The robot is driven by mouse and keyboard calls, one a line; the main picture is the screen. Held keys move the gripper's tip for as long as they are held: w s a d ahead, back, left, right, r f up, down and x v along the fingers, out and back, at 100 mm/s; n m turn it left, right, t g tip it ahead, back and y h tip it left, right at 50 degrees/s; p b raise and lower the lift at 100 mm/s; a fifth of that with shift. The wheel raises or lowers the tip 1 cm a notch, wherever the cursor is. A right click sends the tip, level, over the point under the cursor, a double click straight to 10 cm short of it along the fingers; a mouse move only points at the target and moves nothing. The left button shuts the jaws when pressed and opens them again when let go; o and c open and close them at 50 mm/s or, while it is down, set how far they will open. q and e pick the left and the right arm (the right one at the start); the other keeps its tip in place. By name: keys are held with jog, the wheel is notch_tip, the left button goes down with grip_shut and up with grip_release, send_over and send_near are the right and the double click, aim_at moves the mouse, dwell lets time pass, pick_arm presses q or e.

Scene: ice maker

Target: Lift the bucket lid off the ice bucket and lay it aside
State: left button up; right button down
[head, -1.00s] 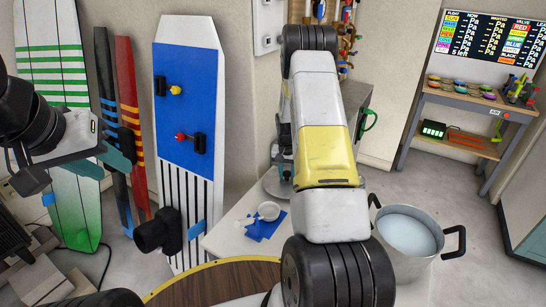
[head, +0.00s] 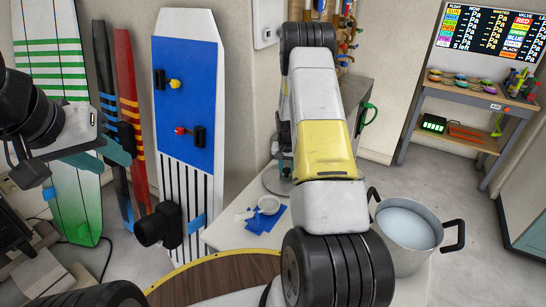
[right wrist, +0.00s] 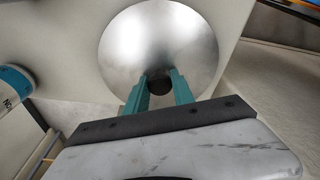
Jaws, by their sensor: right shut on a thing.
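My right gripper (right wrist: 159,85) is shut on the black knob of the round, shiny metal bucket lid (right wrist: 150,40) in the right wrist view. The lid fills the top middle of that view. It hides whatever is under it, so I cannot tell whether it rests on the ice bucket. In the head view my right arm hides the right gripper and most of that area; a grey round edge shows left of the arm. My left gripper (head: 104,154) is at the left, its teal fingers apart and empty, away from the table.
A metal pot (head: 441,240) with two black handles and pale contents stands right of my right arm. A round wooden top (head: 215,280) is in front. Boards lean at the back left.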

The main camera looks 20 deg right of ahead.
jog(key=shift+f, duration=0.25)
jog(key=c, duration=1)
grip_release()
jog(key=shift+s+a+r, duration=0.1)
jog(key=shift+s+r, duration=0.05)
jog(key=shift+r, duration=1.15)
jog(key=shift+s+a+r, duration=0.1)
jog(key=shift+s+r, duration=0.1)
jog(key=shift+r, duration=1.05)
jog(key=shift+s+a+r, duration=0.1)
jog(key=shift+s+r, duration=0.05)
jog(key=shift+r, duration=1.15)
